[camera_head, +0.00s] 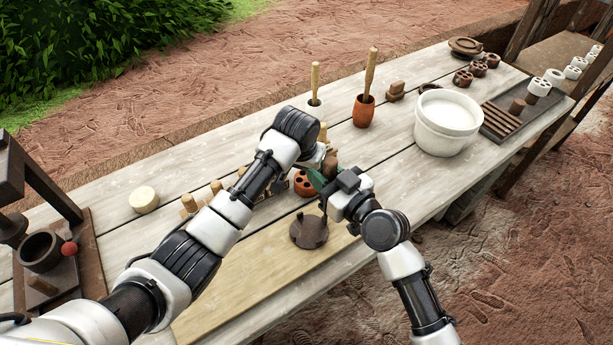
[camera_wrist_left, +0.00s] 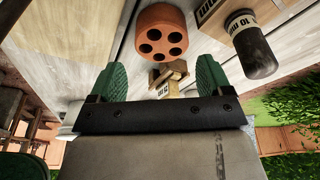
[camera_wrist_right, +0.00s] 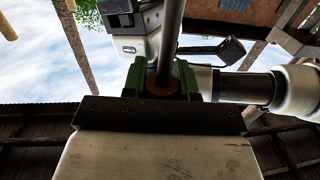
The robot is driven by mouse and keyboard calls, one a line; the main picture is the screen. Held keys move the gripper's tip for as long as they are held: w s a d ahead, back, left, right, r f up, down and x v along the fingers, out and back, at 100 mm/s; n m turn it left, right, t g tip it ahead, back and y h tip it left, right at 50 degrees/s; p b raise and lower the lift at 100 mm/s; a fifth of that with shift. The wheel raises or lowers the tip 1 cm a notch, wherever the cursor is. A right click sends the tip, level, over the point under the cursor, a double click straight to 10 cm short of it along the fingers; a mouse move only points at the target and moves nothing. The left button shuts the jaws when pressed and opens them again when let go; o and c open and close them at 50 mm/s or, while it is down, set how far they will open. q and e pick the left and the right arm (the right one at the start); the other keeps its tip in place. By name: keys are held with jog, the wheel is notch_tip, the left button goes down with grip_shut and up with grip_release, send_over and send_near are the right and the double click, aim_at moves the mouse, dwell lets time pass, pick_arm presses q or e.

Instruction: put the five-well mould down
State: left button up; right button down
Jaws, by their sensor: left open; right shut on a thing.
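The five-well mould (camera_head: 304,183) is an orange-red clay cylinder with round holes in its top, on the bench beside both grippers. In the left wrist view the mould (camera_wrist_left: 165,22) shows its holed face, just beyond the fingertips and not between them. My left gripper (camera_wrist_left: 160,75) is open and empty; in the head view its wrist partly hides it. My right gripper (camera_head: 323,180) is shut on a dark, rod-like thing (camera_wrist_right: 171,45) with a brown round part between the green fingers. A brown lump shows at its tip in the head view; its full shape is hidden.
A dark brown disc (camera_head: 309,231) lies in front of the grippers. A white bucket (camera_head: 447,122), an orange cup (camera_head: 363,111) with a wooden handle and small wooden pieces stand behind. A wooden press (camera_head: 40,235) is at the left. Bare planks lie at the front.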

aim_at(307, 181)
pick_arm(q)
jog(key=x, duration=0.7)
jog(key=shift+a+f, duration=0.1)
jog(key=shift+f, duration=0.05)
jog(key=shift+c, duration=0.4)
jog(key=c, duration=0.7)
notch_tip(307, 181, up, 10)
jog(key=shift+r, duration=0.2)
